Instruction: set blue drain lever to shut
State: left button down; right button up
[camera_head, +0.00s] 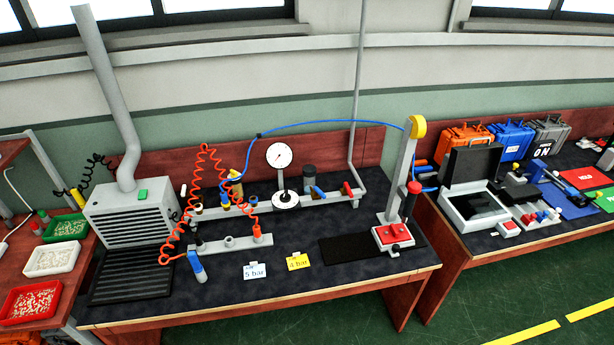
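A blue lever (318,192) sits on the grey pipe rail (275,205) on the middle bench, just below a dark cylinder (309,174). It looks small and slanted; I cannot tell from this view whether it is in its open or shut position. A red lever (347,189) sits on the same rail to its right. A round white gauge (279,155) stands to its left. Neither of my grippers is in view.
A red coiled hose (204,165) hangs over the left of the bench. A blue hose (330,122) arches behind the rail to a press (401,180) at right. White and yellow pressure cards (298,262) lie in front. The dark bench top between cards and rail is mostly clear.

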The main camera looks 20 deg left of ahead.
aim_at(317, 191)
jog(key=i, duration=1.3)
jog(key=z, duration=0.25)
